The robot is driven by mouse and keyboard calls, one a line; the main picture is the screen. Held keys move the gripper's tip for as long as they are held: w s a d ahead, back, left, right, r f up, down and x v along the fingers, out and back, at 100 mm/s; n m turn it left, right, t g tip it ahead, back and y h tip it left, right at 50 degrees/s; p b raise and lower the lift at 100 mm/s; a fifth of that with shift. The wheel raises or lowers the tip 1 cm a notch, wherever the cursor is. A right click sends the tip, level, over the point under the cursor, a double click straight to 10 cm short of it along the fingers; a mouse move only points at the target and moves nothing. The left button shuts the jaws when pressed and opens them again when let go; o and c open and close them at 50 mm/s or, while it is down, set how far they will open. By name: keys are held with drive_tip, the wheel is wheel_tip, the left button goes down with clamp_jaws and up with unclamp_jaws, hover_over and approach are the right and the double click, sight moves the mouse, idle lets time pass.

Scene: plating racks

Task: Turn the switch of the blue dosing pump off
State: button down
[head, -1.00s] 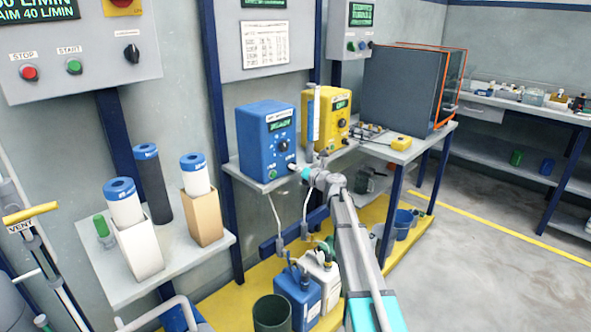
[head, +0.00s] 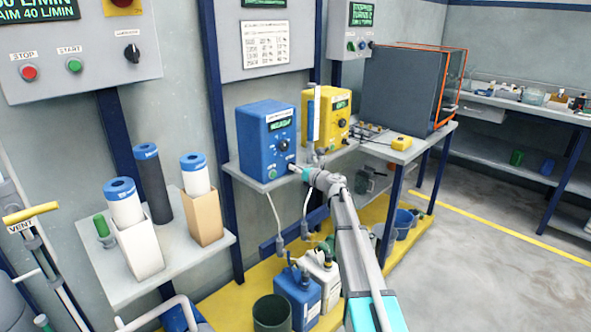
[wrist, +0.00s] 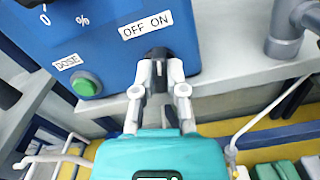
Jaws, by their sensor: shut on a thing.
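The blue dosing pump (head: 266,142) stands on a grey shelf against the wall. It has a green display, a dark dial and a green button on its front. In the wrist view its face (wrist: 105,45) carries an "OFF ON" label. Below that label is the small dark switch (wrist: 157,56). My gripper (wrist: 158,78) is shut on the switch, with one finger on each side of it. In the head view my gripper (head: 297,169) reaches the pump's lower right corner. The fingers partly hide the switch, and I cannot tell which way it points.
A yellow pump (head: 326,118) stands right of the blue one. The green DOSE button (wrist: 86,86) is left of my fingers. A blue canister (head: 297,298) and a white canister (head: 320,275) stand below. Grey floor (head: 490,270) is clear at right.

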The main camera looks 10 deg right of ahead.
drive_tip(key=shift+s+n, duration=0.1)
drive_tip(key=shift+n, duration=5)
drive_tip(key=c, duration=0.7)
unclamp_jaws()
drive_tip(key=shift+s, duration=0.1)
drive_tip(key=v, duration=1.2)
drive_tip(key=shift+a, duration=0.1)
